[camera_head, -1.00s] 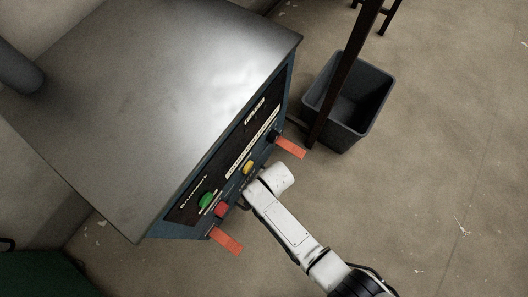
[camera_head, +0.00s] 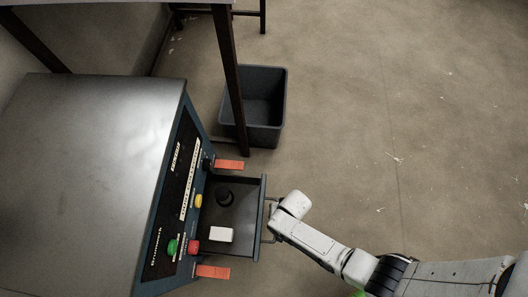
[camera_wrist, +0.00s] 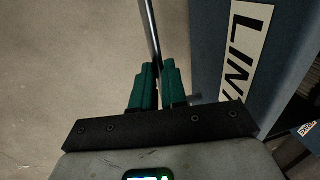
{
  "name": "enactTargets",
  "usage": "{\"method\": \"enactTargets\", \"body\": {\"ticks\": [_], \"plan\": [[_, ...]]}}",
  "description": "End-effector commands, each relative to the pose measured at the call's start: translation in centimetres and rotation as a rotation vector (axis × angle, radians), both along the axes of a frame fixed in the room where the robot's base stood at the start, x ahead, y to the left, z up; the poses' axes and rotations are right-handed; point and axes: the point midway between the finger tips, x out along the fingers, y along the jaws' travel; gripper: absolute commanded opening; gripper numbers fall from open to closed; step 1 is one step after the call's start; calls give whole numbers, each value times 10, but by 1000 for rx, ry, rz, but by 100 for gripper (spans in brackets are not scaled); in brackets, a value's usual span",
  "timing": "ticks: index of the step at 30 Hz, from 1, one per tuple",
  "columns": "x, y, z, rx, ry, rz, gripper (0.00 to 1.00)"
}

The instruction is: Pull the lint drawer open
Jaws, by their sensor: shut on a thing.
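The lint drawer (camera_head: 232,196) stands pulled out from the front of the blue machine in the head view. A white block (camera_head: 221,234) and a dark round thing (camera_head: 225,196) lie inside it. Its bar handle (camera_head: 268,212) runs along the drawer front. In the wrist view the drawer front (camera_wrist: 221,62) carries a white label, partly cut off. My gripper (camera_wrist: 158,78) has its green fingers shut on the metal handle bar (camera_wrist: 150,30). In the head view my wrist hides the fingers.
The machine (camera_head: 90,170) has a flat grey top and coloured buttons. Two orange tabs, upper (camera_head: 229,165) and lower (camera_head: 212,271), stick out beside the drawer. A dark bin (camera_head: 268,108) stands behind a table leg (camera_head: 232,80). The floor (camera_head: 410,130) to the right is clear.

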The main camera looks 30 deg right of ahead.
Motion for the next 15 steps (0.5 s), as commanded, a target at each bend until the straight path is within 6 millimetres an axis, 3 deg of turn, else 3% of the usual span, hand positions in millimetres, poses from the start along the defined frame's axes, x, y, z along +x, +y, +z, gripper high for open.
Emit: {"method": "enactTargets", "body": {"ticks": [6, 15], "plan": [[-21, -27, 2, 0, 0, -3, 0], [-32, -41, 0, 1, -1, 0, 0]]}}
